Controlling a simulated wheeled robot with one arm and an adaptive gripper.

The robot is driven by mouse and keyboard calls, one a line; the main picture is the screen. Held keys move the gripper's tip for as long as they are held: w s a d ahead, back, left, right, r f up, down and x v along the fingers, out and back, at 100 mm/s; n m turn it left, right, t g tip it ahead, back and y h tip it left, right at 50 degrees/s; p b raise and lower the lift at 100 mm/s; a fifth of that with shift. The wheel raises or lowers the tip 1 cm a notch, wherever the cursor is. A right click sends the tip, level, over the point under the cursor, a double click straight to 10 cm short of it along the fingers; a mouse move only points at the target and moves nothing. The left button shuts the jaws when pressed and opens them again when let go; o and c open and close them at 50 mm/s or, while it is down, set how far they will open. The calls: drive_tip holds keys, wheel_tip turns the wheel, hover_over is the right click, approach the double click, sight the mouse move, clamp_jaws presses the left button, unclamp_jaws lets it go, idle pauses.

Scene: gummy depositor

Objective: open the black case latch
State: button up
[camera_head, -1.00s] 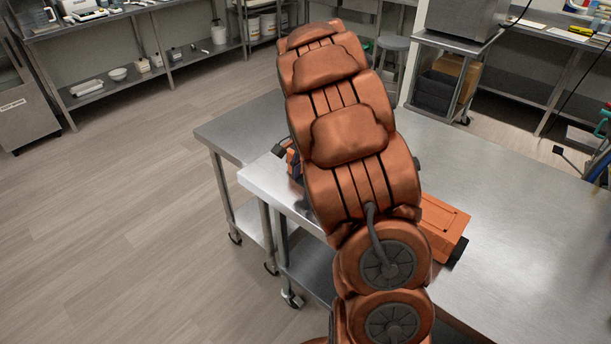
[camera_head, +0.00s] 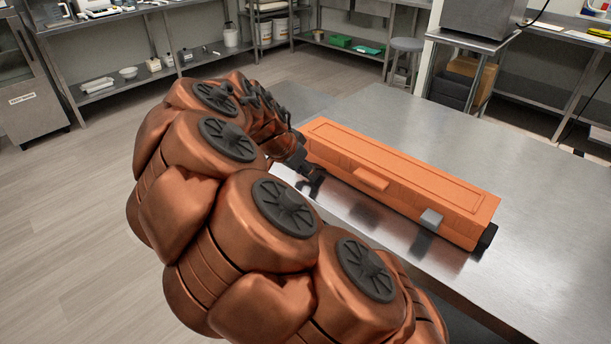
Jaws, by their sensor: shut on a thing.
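The long orange case (camera_head: 400,180) lies shut on the steel table, its front side towards me. A grey latch (camera_head: 431,219) is on its front near the right end, and a handle (camera_head: 370,179) is at the middle. My dark gripper (camera_head: 312,184) is low at the front left end of the case, with my copper arm coming from the left. It appears shut on the black latch at that end. The fingers are small and dark here and cover the latch, so its shape and position cannot be made out.
The steel table (camera_head: 530,215) is clear behind and to the right of the case. A black piece (camera_head: 487,238) sticks out at the case's right end. A stool (camera_head: 404,60) and shelves stand at the back. My arm covers the table's left front.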

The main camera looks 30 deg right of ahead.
drive_tip(key=shift+a+f+h+b, duration=0.1)
drive_tip(key=shift+f+h+b, duration=0.2)
drive_tip(key=shift+h+b, duration=0.3)
drive_tip(key=o, duration=1.2)
drive_tip(key=shift+c, duration=0.2)
drive_tip(key=v, duration=1.2)
drive_tip(key=shift+s, duration=0.15)
